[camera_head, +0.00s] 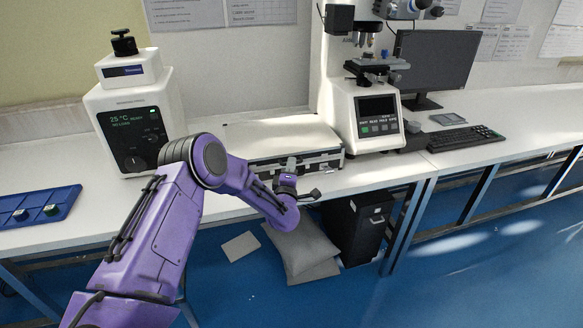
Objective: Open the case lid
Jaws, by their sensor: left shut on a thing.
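The case (328,158), with silver edges and a dark front, lies on the white bench between the two instruments. Its pale lid (262,130) lies about flat on top; I cannot tell whether it is slightly raised. My purple left arm reaches in from the left and crosses the case's front left part. My left gripper (290,170) is at the case's front edge, shut on the front of the case lid, with the exact contact small and partly hidden by the wrist. My right gripper is not in view.
A white tester (115,125) stands left of the case, and a taller microscope tester (362,110) stands close at its right. A blue tray (62,200) lies at the left. A monitor (437,65) and keyboard (465,138) are at the right. A black cabinet (352,232) stands below.

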